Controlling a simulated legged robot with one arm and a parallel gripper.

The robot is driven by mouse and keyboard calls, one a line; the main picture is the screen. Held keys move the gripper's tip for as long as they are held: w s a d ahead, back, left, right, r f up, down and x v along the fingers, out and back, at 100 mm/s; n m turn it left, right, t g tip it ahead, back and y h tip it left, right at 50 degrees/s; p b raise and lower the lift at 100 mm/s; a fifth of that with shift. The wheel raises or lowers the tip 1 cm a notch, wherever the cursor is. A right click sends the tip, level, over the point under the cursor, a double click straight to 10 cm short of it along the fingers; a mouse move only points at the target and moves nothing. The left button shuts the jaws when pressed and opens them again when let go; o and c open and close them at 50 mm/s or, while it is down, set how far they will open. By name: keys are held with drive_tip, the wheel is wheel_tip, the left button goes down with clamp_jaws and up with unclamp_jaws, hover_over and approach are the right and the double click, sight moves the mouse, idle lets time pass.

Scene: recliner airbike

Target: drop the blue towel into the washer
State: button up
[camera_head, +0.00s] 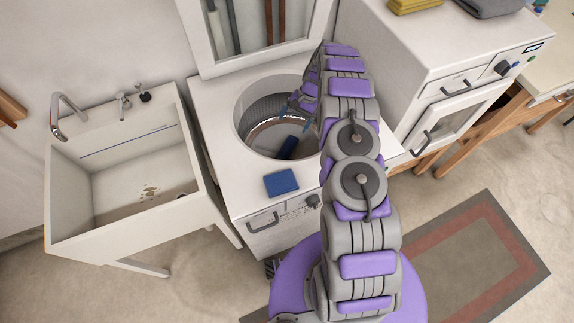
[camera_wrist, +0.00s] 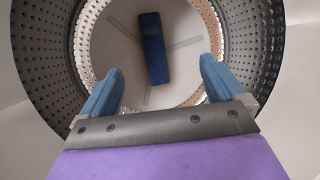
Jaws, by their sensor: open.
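A folded dark blue towel (camera_head: 288,146) lies on the drum floor. It also shows in the wrist view (camera_wrist: 153,50), long and narrow with a paler band. A second folded blue cloth (camera_head: 281,182) lies flat on the washer's front rim, outside the opening. My gripper (camera_wrist: 160,72) is open and empty, its blue fingers wide apart above the drum, pointing down into it. In the head view my arm hides the drum's right side.
A white sink (camera_head: 125,185) with taps stands left of the washer. A patterned rug (camera_head: 480,265) lies on the floor at the lower right.

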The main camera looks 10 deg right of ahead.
drive_tip(key=shift+d+f+p+v, duration=0.75)
drive_tip(key=shift+d+v, duration=0.65)
drive_tip(key=shift+v, duration=6.35)
drive_tip(key=s+a+r+n, duration=0.1)
drive_tip(key=s+a+r, duration=0.25)
drive_tip(key=r, duration=0.35)
drive_tip(key=s+a+r+n, duration=0.1)
drive_tip(key=s+a+r, duration=0.25)
drive_tip(key=r, duration=0.35)
drive_tip(key=s+a+r+n+h, duration=0.15)
drive_tip(key=s+a+r, duration=0.35)
drive_tip(key=s+r, duration=0.6)
drive_tip(key=s+d+n+h, duration=0.1)
drive_tip(key=s+n+h, duration=0.2)
drive_tip(key=s, duration=2.8)
drive_tip(key=shift+d+r+n, duration=0.3)
drive_tip(key=shift+d+n, duration=0.05)
drive_tip(key=shift+n, duration=0.1)
drive_tip(key=shift+a, duration=0.15)
